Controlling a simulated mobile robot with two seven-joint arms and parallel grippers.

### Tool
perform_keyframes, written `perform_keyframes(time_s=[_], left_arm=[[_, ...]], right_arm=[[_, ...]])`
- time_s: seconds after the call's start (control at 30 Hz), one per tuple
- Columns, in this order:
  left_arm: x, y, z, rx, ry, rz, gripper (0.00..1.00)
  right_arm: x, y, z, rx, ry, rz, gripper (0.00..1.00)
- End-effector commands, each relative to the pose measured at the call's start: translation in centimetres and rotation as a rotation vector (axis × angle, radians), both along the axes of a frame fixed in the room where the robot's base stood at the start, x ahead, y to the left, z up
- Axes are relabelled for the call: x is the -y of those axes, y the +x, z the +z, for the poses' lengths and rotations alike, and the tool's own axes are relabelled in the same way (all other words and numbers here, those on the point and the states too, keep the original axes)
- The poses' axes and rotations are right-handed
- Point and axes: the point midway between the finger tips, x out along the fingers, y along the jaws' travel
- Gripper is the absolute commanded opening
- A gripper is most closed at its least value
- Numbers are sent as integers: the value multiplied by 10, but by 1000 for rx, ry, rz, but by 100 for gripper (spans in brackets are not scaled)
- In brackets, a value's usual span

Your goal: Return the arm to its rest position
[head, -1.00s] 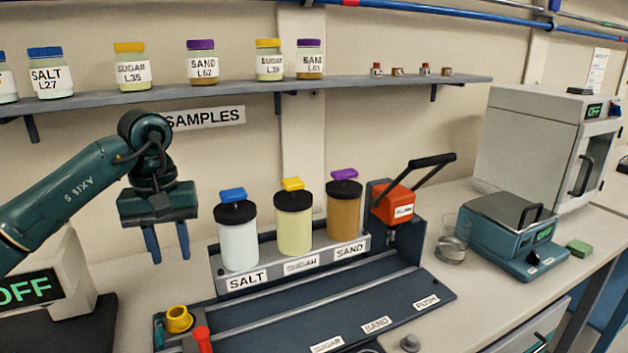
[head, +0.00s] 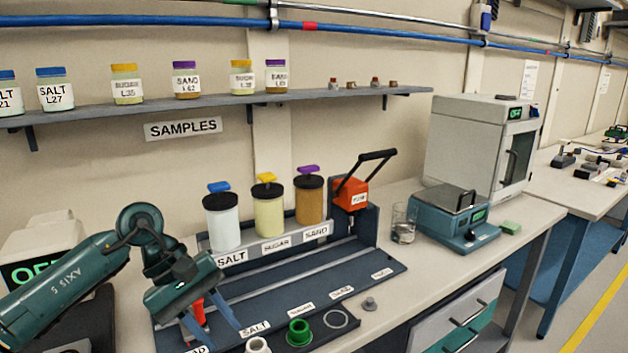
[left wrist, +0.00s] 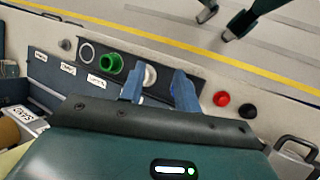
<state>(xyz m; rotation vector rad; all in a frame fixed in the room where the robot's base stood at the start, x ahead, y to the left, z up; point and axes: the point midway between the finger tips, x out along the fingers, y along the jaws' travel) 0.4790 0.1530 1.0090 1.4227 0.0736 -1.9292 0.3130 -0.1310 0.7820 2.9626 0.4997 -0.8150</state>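My left gripper (head: 212,328) comes in from the left, low over the front left part of the dark dispensing station (head: 290,290). It is tilted, with its blue fingers apart and nothing between them that I can see held. In the left wrist view the open fingers (left wrist: 158,88) show, with a white cup (left wrist: 150,75) beyond them. A red object (head: 196,312) shows behind the fingers in the head view; whether they touch it I cannot tell. My right gripper is in neither view.
Salt (head: 222,222), sugar (head: 268,212) and sand (head: 309,200) canisters stand behind the station. A green cup (head: 299,333) is at its front edge. A glass beaker (head: 404,222) and a balance (head: 455,220) stand right. A sample shelf (head: 220,103) runs above.

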Motion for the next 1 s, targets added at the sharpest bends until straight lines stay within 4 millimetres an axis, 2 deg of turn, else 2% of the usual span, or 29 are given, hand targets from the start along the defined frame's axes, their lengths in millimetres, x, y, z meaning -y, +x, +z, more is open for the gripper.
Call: perform_keyframes(time_s=[0.03, 0.13, 0.2, 0.3, 0.4, 0.5, 0.57, 0.67, 0.7, 0.77, 0.8, 0.9, 1.0], left_arm=[[28, -14, -8, -82, -114, 42, 32], [82, -38, -8, -296, -369, 185, 32], [113, -52, 0, -497, -551, 309, 32], [140, -63, 17, -834, -787, 505, 32], [146, -61, 29, -1219, -990, 713, 32], [135, -50, 28, -1641, -1160, 924, 32], [123, -43, 17, -1909, -1247, 1050, 32], [94, -38, -18, -2377, -1370, 1250, 32], [82, -40, -37, 2448, 1347, -1261, 32], [64, -49, -70, 2244, 1155, -1118, 32], [52, -58, -93, 2108, 1040, -1024, 32], [30, -93, -147, 1788, 811, -810, 32], [18, -130, -184, 1550, 665, -657, 32]], right_arm=[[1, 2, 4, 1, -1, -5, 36], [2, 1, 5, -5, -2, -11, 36], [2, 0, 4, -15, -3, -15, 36], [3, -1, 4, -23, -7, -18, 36], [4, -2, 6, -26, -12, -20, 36], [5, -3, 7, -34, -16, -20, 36], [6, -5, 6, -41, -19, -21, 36], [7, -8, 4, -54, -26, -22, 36], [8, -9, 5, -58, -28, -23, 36], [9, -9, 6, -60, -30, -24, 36], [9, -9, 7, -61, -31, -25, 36], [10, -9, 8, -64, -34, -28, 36], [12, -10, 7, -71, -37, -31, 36]])
